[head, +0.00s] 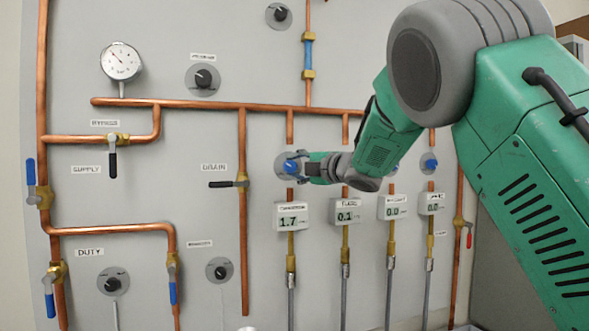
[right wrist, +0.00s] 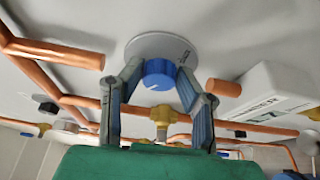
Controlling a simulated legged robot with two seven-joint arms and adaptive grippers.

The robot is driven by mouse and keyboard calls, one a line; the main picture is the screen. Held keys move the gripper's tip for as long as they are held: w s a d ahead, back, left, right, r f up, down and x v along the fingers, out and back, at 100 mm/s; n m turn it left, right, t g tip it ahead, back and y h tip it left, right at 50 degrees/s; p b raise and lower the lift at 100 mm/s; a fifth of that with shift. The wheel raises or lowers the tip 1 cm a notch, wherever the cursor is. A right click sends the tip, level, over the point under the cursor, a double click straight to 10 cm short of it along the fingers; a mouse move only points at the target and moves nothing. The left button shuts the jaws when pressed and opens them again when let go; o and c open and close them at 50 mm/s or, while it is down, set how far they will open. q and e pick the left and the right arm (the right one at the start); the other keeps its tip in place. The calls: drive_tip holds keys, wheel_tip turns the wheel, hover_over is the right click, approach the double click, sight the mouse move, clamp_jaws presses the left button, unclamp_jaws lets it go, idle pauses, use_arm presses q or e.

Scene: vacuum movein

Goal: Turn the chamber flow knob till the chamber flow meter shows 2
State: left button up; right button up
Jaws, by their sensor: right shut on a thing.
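The chamber flow knob is a blue knob (head: 291,166) on a round grey plate, above the leftmost meter in the head view. In the right wrist view the blue knob (right wrist: 159,73) shows a white pointer mark. My right gripper (head: 312,167) reaches it from the right, and in the right wrist view its two fingers (right wrist: 160,85) are closed on the knob's sides. The chamber flow meter (head: 291,216) is a white box below the knob and reads 1.7. My left gripper is not in view.
Beside the chamber meter, another meter (head: 345,212) reads 0.1, and two more to the right read 0.0. Copper pipes (head: 243,260) cross the grey panel. A black-handled drain valve (head: 228,184) lies left of the knob. My right arm covers the right side.

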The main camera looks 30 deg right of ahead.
drive_tip(key=n+g, duration=0.1)
drive_tip(key=n, duration=0.1)
drive_tip(key=n+g+h+p, duration=0.1)
drive_tip(key=n, duration=0.1)
drive_tip(key=shift+a+f+n, duration=0.15)
drive_tip(key=shift+f+n, duration=0.05)
drive_tip(key=shift+n, duration=0.1)
drive_tip(key=shift+a+n+g+h+p, duration=0.15)
drive_tip(key=shift+n+g+h, duration=0.25)
drive_tip(key=shift+n, duration=0.45)
drive_tip(key=shift+n+g+h+p, duration=0.15)
drive_tip(key=shift+n+g+h, duration=0.2)
drive_tip(key=shift+n, duration=0.5)
drive_tip(key=o, duration=1.1)
drive_tip(key=shift+w+r, duration=0.1)
drive_tip(key=shift+w, duration=0.05)
